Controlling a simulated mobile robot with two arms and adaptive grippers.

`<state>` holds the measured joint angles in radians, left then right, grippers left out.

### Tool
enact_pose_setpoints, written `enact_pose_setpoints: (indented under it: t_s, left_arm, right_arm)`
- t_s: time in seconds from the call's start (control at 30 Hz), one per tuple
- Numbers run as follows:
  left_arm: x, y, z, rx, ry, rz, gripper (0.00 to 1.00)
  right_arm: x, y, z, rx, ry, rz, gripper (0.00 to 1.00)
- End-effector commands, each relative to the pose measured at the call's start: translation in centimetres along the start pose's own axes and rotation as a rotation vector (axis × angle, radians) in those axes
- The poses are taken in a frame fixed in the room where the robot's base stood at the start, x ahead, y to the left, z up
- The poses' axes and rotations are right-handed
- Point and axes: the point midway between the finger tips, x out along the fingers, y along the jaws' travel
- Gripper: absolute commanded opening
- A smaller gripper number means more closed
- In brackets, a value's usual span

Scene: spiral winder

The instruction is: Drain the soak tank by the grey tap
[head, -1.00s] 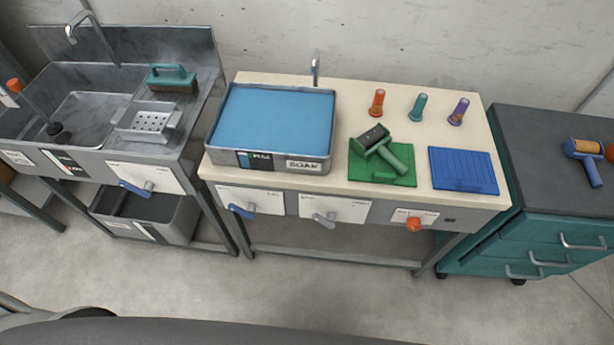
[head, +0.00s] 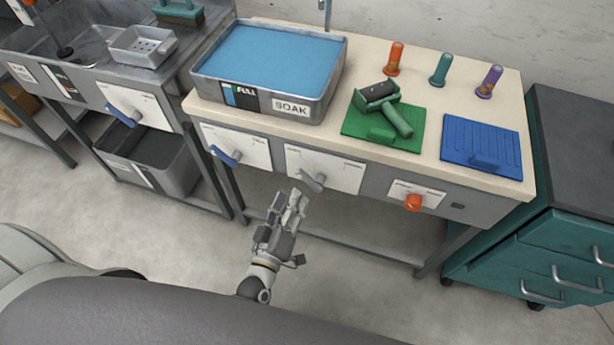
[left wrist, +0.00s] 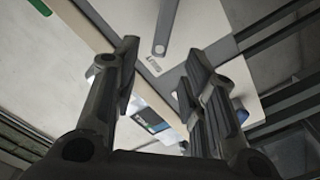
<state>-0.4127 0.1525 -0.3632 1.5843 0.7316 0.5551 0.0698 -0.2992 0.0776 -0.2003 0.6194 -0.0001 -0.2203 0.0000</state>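The soak tank (head: 300,104) is a grey metal tray on the bench, filled with blue liquid (head: 270,58); its gauge label (head: 240,95) reads FULL. The grey tap (head: 312,181) is a lever on a white plate on the bench front, below the tank. My left gripper (head: 286,200) is just below and left of the grey tap in the head view, open and apparently empty. In the left wrist view its fingers (left wrist: 160,55) are spread, with a grey lever (left wrist: 165,28) beyond them. My right gripper is not in view.
A blue tap (head: 225,157) is left of the grey one and an orange knob (head: 413,202) is to the right. A bin (head: 150,165) stands under the sink. A green mat with a roller (head: 383,118) and a blue board (head: 481,148) lie on the bench.

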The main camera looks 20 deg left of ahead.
Motion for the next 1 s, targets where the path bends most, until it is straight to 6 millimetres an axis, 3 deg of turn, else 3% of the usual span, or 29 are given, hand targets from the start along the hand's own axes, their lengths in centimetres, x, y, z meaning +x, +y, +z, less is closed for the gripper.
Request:
enact_pose_setpoints:
  t_s: [0.3, 0.5, 0.9, 1.0]
  left_arm:
    - [6.1, 0.0, 0.0, 0.002, 0.000, 0.000, 0.39]
    - [8.6, 0.0, 0.1, 0.002, -0.002, 0.000, 0.39]
    - [9.4, 0.0, 0.1, 0.002, -0.003, -0.001, 0.39]
    - [9.4, 0.0, 0.1, 0.002, -0.003, -0.001, 0.28]
  right_arm:
    - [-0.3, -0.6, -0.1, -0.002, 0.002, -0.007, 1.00]
    - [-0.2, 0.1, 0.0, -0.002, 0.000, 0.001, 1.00]
    - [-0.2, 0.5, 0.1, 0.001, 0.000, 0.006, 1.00]
    - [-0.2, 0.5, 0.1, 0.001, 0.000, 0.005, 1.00]
